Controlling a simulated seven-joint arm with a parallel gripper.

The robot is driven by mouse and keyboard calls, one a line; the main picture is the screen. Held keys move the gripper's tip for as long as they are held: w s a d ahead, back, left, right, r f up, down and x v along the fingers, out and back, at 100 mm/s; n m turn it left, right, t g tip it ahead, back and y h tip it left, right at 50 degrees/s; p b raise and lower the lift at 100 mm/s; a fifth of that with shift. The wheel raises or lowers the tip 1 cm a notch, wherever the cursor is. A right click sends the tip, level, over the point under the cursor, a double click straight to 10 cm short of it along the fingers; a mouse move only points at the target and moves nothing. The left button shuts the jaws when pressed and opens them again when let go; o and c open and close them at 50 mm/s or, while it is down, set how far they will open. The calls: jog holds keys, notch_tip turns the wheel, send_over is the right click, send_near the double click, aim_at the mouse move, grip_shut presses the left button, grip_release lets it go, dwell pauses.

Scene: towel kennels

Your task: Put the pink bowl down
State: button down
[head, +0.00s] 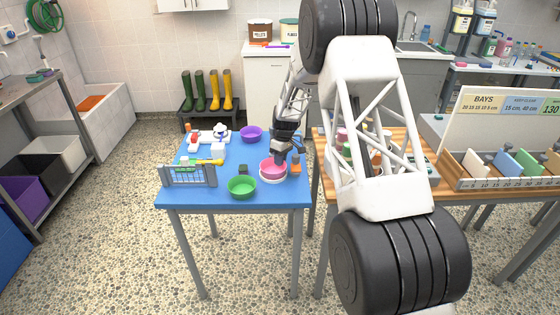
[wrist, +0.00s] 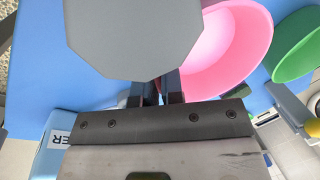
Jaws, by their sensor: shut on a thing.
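The pink bowl (head: 268,171) is at the right part of the blue table, upright as far as I can tell. A white round rim (head: 272,180) shows right under it; I cannot tell whether the two touch. My gripper (head: 281,157) is shut on the pink bowl's rim at its far right side. In the wrist view the pink bowl (wrist: 240,45) fills the upper right. My gripper's fingers (wrist: 158,95) are at its left edge there, partly hidden by a grey plate.
The blue table (head: 222,206) also holds a green bowl (head: 242,187) in front, a purple bowl (head: 251,134) behind and an orange item (head: 296,164) close on the right. A grey rack (head: 188,176) stands at the left front. The table's front right corner is bare.

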jog(key=shift+f, duration=0.15)
jog(key=c, duration=1.2)
grip_release()
jog(key=shift+c, duration=0.2)
jog(key=v, duration=1.2)
